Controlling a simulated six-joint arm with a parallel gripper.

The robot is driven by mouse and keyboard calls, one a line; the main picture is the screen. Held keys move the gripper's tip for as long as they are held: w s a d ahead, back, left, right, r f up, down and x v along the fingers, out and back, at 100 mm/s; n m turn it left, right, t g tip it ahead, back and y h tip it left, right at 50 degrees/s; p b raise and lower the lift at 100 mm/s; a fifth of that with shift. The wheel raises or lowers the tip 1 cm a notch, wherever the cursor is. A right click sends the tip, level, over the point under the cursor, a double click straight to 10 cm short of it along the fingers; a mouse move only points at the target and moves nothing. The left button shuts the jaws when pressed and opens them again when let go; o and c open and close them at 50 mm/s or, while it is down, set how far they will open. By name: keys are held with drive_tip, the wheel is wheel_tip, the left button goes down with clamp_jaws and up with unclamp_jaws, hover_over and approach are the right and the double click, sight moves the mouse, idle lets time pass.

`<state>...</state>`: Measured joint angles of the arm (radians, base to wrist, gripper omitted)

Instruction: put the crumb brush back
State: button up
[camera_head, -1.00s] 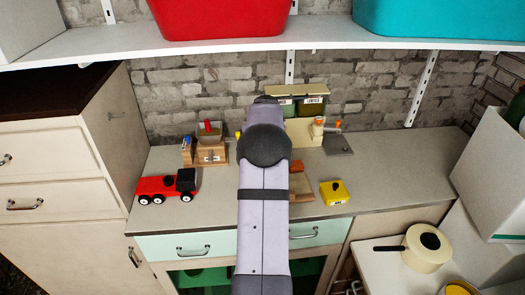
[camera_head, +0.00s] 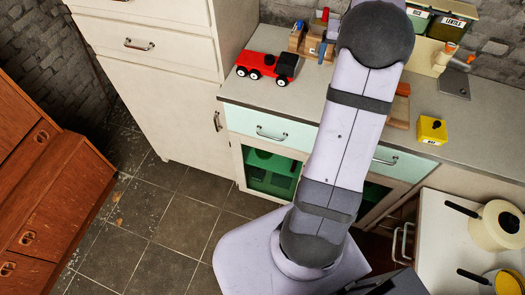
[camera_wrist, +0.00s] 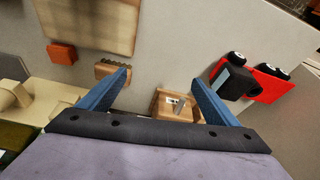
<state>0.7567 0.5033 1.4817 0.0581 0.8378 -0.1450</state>
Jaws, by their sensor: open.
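A small brown ridged piece, which looks like the crumb brush (camera_wrist: 112,72), lies on the grey counter in the wrist view, beside the left finger. My arm hides that spot in the head view. I cannot tell whether the left finger touches the brush.
A red toy truck (camera_head: 266,67) stands left of the box. A wooden board (camera_wrist: 92,22) and reddish block (camera_wrist: 62,53) lie near the brush. A beige grinder (camera_head: 443,58) and yellow box (camera_head: 432,130) stand to the right. Counter (camera_head: 345,82) is clear between the truck and my arm.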

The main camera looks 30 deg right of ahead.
drive_tip(key=s+a+f+n+g+y, duration=0.1)
drive_tip(key=s+a+n, duration=0.1)
drive_tip(key=a, duration=1.1)
drive_tip(key=s+a+f+n+y, duration=0.1)
drive_tip(key=s+a+f+n, duration=0.15)
drive_tip(key=a, duration=0.95)
drive_tip(key=s+a+f+n+g, duration=0.2)
drive_tip(key=s+a+f+n, duration=0.1)
drive_tip(key=s+a, duration=0.8)
drive_tip(key=s, duration=0.2)
drive_tip(key=shift+s+a+f, duration=0.35)
drive_tip(key=shift+s, duration=0.05)
